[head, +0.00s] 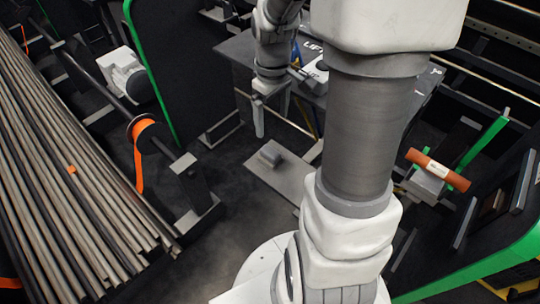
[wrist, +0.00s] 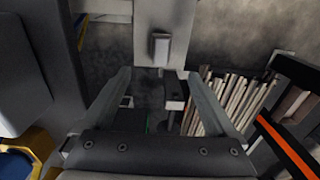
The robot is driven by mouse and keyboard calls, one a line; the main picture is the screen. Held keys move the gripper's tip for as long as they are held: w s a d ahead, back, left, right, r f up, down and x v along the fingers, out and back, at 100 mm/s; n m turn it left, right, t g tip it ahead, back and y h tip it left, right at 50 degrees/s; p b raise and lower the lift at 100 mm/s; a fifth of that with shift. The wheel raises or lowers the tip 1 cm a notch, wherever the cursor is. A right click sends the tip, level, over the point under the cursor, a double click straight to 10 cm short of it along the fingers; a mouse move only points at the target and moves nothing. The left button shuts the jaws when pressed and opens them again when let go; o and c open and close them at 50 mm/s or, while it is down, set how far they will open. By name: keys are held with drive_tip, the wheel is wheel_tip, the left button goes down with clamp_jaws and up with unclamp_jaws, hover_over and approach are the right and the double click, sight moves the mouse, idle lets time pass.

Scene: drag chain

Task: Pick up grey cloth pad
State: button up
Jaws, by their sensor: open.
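The grey cloth pad (head: 269,155) is a small block-like piece on a pale grey plate (head: 290,180), low in the middle of the head view. In the wrist view the pad (wrist: 161,47) lies on the same plate (wrist: 148,14), just beyond the fingertips and about centred between them. My gripper (head: 271,112) is open and empty, and points down above and behind the pad in the head view. Its two fingers also show in the wrist view (wrist: 158,76), with a clear gap between them. The pad is apart from both fingers.
A dark table with a printed top (head: 236,52) stands behind my gripper. A rack of long grey rods (head: 60,180) fills the left. An orange strap (head: 139,155) hangs beside it. A rust-orange roll (head: 438,170) lies at the right. Dark floor (head: 215,190) is clear left of the plate.

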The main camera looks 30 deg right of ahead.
sight(270, 151)
wheel_tip(270, 151, down, 8)
drive_tip(key=shift+f+b, duration=0.1)
drive_tip(key=shift+b, duration=0.65)
drive_tip(key=f, duration=0.2)
drive_tip(key=f+b, duration=0.1)
drive_tip(key=f, duration=0.2)
drive_tip(key=shift+w+a, duration=0.1)
drive_tip(key=shift+a, duration=0.1)
drive_tip(key=c, duration=1.4)
drive_tip(key=shift+c, duration=0.2)
wheel_tip(270, 151, up, 10)
drive_tip(key=shift+r+p, duration=0.1)
drive_tip(key=shift+p, duration=0.95)
